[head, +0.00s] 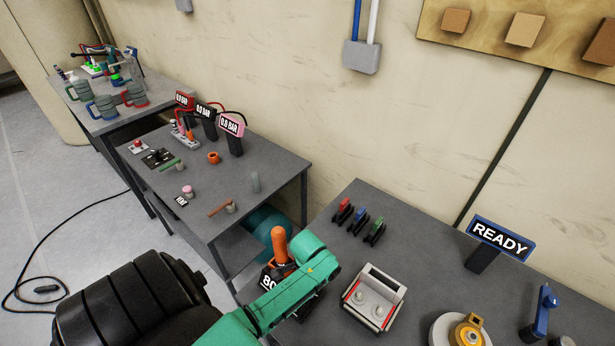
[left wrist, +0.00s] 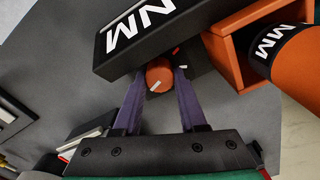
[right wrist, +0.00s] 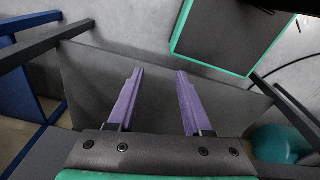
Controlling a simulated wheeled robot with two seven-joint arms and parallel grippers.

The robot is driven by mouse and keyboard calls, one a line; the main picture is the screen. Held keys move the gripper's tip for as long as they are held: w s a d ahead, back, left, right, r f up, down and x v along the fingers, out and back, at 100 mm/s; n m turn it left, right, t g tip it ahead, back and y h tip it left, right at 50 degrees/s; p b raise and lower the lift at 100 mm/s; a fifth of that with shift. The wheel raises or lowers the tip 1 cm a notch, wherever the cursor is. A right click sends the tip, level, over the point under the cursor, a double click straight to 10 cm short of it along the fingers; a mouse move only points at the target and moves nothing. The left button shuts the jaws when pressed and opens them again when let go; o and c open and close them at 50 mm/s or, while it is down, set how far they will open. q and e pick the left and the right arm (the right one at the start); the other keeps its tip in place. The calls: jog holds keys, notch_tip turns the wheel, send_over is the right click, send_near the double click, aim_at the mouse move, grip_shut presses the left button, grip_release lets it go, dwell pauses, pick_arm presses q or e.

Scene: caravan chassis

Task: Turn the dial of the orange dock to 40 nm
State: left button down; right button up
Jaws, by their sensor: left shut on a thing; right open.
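The orange dial (left wrist: 160,76) with a pale mark sits between the purple fingers of my left gripper (left wrist: 161,82), which is shut on it. Beside it is a black display (left wrist: 140,32) whose lettering reads NM; its number is cut off in this view. The orange dock (left wrist: 233,52) holds an orange-and-black tool (left wrist: 290,68). In the head view the orange tool (head: 280,244) stands behind my green left arm, and the dark display (head: 268,281) partly shows "80". My arm hides the dial there. My right gripper (right wrist: 159,80) is open and empty, seen only in the right wrist view.
A grey-and-red device (head: 374,298) stands on the near table right of my left arm. Red, blue and green clips (head: 360,220) lie behind it. A READY sign (head: 500,238) stands to the right. Another table (head: 215,180) with small items is at left.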

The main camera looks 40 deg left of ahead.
pick_arm(q)
jog(key=n, duration=1)
jog(key=shift+a+n, duration=0.1)
jog(key=shift+n, duration=1.4)
jog(key=shift+a, duration=0.1)
jog(key=shift+r, duration=0.1)
jog(key=shift+c, duration=2.3)
grip_release()
jog(key=shift+w, duration=0.1)
